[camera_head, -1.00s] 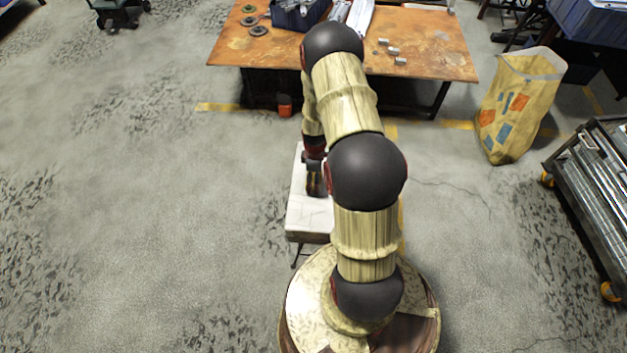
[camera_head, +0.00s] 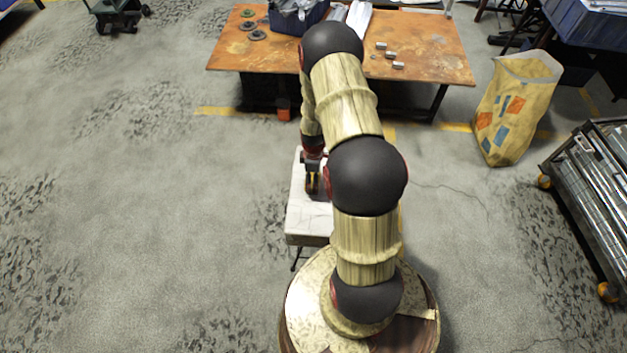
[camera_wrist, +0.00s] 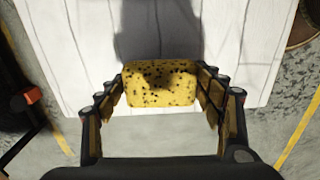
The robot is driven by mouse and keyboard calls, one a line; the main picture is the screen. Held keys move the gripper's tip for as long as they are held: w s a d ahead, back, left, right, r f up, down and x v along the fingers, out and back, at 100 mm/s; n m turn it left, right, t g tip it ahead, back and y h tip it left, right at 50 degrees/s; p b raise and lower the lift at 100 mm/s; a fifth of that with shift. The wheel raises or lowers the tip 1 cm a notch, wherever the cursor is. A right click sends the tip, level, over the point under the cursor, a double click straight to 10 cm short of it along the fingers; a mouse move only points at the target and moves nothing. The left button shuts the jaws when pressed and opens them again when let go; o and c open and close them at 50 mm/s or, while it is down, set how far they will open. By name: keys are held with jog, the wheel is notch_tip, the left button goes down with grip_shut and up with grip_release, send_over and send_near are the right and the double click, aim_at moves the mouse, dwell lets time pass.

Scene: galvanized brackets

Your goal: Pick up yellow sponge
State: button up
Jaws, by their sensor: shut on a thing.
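In the wrist view, the yellow sponge (camera_wrist: 160,84) with dark specks sits between the two fingers of my gripper (camera_wrist: 163,92), which is shut on it. The white table (camera_wrist: 80,50) lies behind the sponge, with a dark shadow on it. In the head view, my gripper (camera_head: 312,186) is over the small white table (camera_head: 308,222). The sponge is mostly hidden there by my gripper and arm. I cannot tell from these views how far the sponge is above the table top.
A rusty workbench (camera_head: 240,55) with a blue bin and small metal parts stands at the back. A yellow bag (camera_head: 515,110) and a cart of metal bars (camera_head: 600,180) stand at the right. The floor at the left is open.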

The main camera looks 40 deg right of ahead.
jog(key=s+d+r+p, duration=0.2)
jog(key=s+r+p, duration=0.3)
jog(key=s+r, duration=0.5)
jog(key=s, duration=0.3)
jog(key=shift+s+d+r, duration=0.15)
jog(key=shift+s+d, duration=0.1)
jog(key=shift+s, duration=0.15)
jog(key=o, duration=0.4)
jog(key=shift+c, duration=1)
